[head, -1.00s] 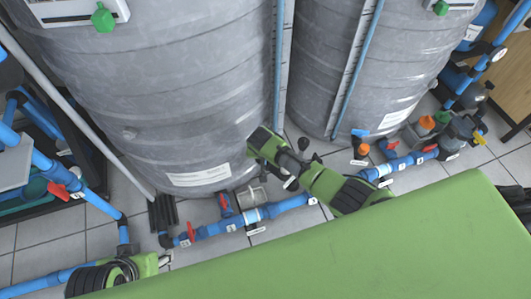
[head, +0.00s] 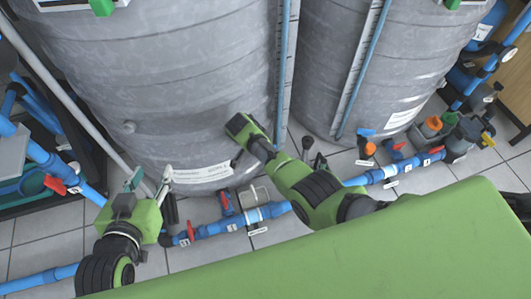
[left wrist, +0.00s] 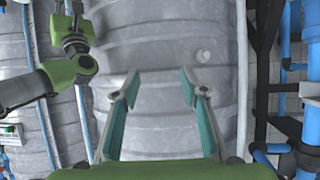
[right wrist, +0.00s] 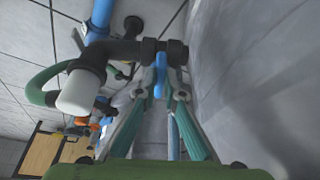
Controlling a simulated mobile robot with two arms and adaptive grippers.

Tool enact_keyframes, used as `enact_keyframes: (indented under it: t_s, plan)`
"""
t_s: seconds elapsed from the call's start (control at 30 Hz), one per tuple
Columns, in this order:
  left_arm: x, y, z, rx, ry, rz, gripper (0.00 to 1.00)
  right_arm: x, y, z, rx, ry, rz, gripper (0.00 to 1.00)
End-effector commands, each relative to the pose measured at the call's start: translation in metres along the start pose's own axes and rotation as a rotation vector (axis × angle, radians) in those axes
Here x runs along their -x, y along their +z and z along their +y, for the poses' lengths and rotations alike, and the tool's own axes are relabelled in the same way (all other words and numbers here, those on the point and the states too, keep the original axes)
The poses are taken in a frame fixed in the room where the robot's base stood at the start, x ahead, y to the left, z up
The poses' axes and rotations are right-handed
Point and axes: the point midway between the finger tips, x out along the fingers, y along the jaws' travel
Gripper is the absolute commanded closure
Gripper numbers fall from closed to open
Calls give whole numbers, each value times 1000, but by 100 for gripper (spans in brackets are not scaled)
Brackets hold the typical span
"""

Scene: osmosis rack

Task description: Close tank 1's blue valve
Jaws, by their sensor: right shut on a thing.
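The blue valve handle (right wrist: 160,70) is in the right wrist view, on a dark fitting close beside the grey tank wall. My right gripper (right wrist: 161,88) is shut on this handle, with a fingertip on each side of it. In the head view my right arm lies in front of the left grey tank (head: 190,90), and I cannot make out the held handle there. My left gripper (head: 152,180) is open and empty low at the left tank's front; its spread fingers also show in the left wrist view (left wrist: 160,88).
A blue pipe with red valve handles (head: 190,231) runs along the floor. Another blue handle (head: 365,132) and an orange one (head: 370,149) stand by the right tank (head: 375,60). A white-capped fitting (right wrist: 82,92) and green hose (right wrist: 45,83) sit beside the held valve.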

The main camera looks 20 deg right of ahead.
Motion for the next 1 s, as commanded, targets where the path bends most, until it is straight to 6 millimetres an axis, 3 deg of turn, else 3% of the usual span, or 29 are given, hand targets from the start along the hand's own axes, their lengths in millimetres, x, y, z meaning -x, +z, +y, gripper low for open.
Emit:
enact_keyframes:
  t_s: [0.2, 0.57, 0.6, 0.63, 1.0]
  plan:
    - [-2, -11, 1, 0, 3, 49, 60, -1, 2, 1, -21, 13, -3, 100]
    - [-2, -12, 2, 0, 3, 53, 60, -1, 1, 1, -24, 13, -3, 100]
    - [-2, -12, 2, 0, 3, 53, 60, -1, 1, 1, -24, 12, -3, 81]
    - [-2, -12, 2, 0, 3, 53, 60, -1, 1, 1, -23, 12, -3, 74]
    - [-1, -12, 1, 0, 2, 52, 60, 1, -1, 0, -22, 9, 0, 74]
